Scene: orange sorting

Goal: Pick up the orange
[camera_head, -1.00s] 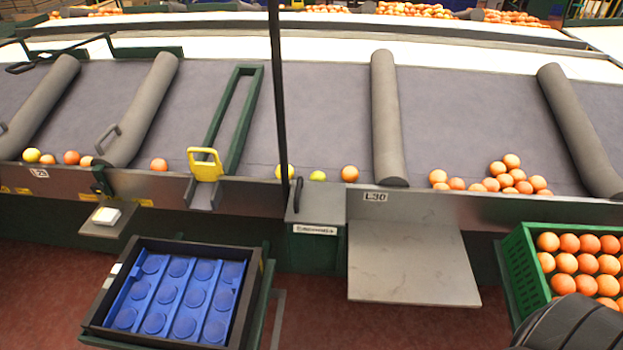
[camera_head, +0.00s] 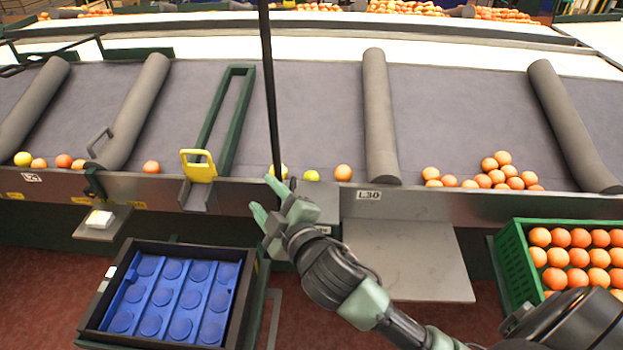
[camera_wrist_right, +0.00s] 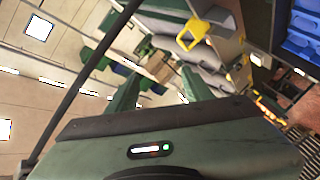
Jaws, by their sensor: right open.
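Oranges lie on the grey sorting table in the head view. One single orange (camera_head: 343,172) rests at the table's front edge, left of the middle grey roller, beside a yellow fruit (camera_head: 311,175). A pile of oranges (camera_head: 497,176) lies between the two right rollers. Another orange (camera_head: 151,167) lies left of the yellow handle. My right gripper (camera_head: 263,200) is open and empty in front of the table edge, left of the single orange. Its two green fingers also show apart in the right wrist view (camera_wrist_right: 160,88). My left gripper is not in view.
A green crate of oranges (camera_head: 507,262) stands at the right. A black-rimmed box with a blue tray (camera_head: 104,301) stands at lower left. A thin black pole (camera_head: 268,90) rises near my right gripper. A grey shelf (camera_head: 425,265) juts out below the table.

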